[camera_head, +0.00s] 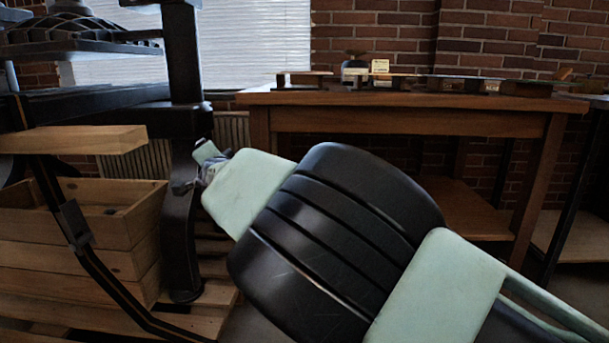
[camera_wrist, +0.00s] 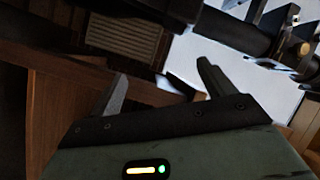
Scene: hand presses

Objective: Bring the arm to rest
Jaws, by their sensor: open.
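My arm reaches across the middle of the head view, from the lower right up to the left. Its end, my gripper (camera_wrist: 163,86), shows in the wrist view with its two fingers spread apart and nothing between them. In the head view my gripper (camera_head: 208,158) is small and partly hidden by my own wrist link, close to the dark upright of a press (camera_head: 183,60). I cannot tell whether it touches the press.
A wooden crate (camera_head: 130,226) and a wooden board (camera_head: 75,139) are at the left by the press. A wooden workbench (camera_head: 400,98) with small items on top stands behind my arm, before a brick wall (camera_head: 400,30). A blind-covered window (camera_head: 250,40) is at the back.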

